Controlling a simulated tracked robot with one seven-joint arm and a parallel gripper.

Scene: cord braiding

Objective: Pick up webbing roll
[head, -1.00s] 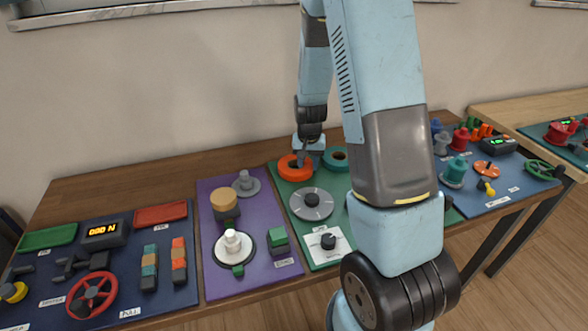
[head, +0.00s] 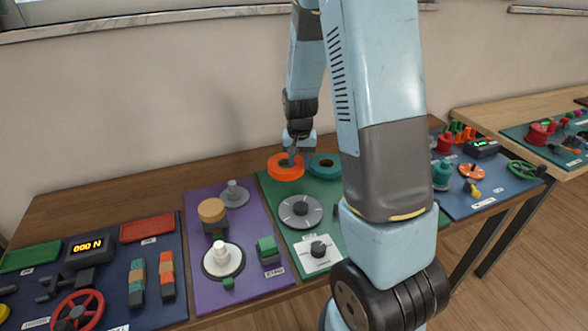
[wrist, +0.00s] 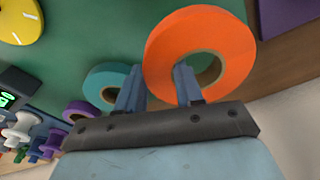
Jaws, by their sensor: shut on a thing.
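The orange webbing roll (head: 277,171) is a flat ring at the back of the green board (head: 275,197). It also shows large in the wrist view (wrist: 238,45). My gripper (head: 292,157) comes down on it from above. In the wrist view my gripper (wrist: 158,74) has one finger in the roll's hole and the other outside its rim, shut on the ring wall. The roll appears slightly raised off the board. A teal roll (head: 325,175) lies just right of it, also visible in the wrist view (wrist: 100,82). The fingers hide part of the orange rim.
A purple board (head: 198,287) with several fittings is to the left. A purple roll (wrist: 80,110) shows in the wrist view. Bare wood (head: 130,205) lies behind the boards.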

